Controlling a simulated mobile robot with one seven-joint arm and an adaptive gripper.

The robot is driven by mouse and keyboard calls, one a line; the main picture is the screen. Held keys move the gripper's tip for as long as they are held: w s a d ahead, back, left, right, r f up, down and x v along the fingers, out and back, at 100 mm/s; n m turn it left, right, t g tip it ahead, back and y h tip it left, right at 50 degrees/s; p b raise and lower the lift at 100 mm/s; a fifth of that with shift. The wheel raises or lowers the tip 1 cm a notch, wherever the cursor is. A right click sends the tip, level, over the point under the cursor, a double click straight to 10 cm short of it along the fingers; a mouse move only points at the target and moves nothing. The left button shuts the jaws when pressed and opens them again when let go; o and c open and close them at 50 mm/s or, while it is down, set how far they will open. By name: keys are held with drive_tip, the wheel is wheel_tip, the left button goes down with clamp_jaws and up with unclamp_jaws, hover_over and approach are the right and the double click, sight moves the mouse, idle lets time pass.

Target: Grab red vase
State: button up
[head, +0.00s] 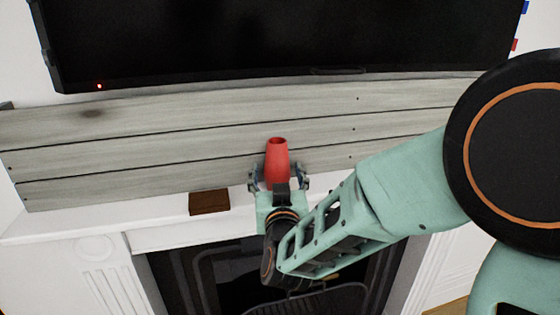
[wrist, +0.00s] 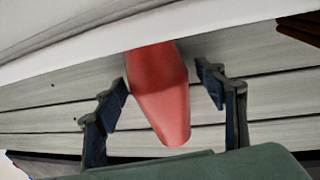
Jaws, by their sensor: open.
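The red vase (head: 277,160) stands upright on the white mantel, near the grey plank wall panel. In the head view my gripper (head: 279,178) is at the vase, with one finger on each side of it. The lower front of the vase is partly hidden by the gripper. In the wrist view the red vase (wrist: 160,95) appears upside down between the two fingers of my gripper (wrist: 168,88). The fingers are open, with a gap showing on the right side and a smaller one on the left.
A brown block (head: 209,202) lies on the white mantel (head: 165,222) left of the vase. Grey planks (head: 180,145) rise close behind, with a black television (head: 280,40) above. A dark fireplace opening (head: 215,280) is below the mantel.

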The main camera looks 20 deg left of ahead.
drive_tip(key=shift+w+a, duration=0.1)
drive_tip(key=shift+w, duration=0.1)
drive_tip(key=shift+s, duration=0.1)
drive_tip(key=shift+c, duration=0.7)
drive_tip(key=shift+r, duration=0.1)
drive_tip(key=c, duration=1.5)
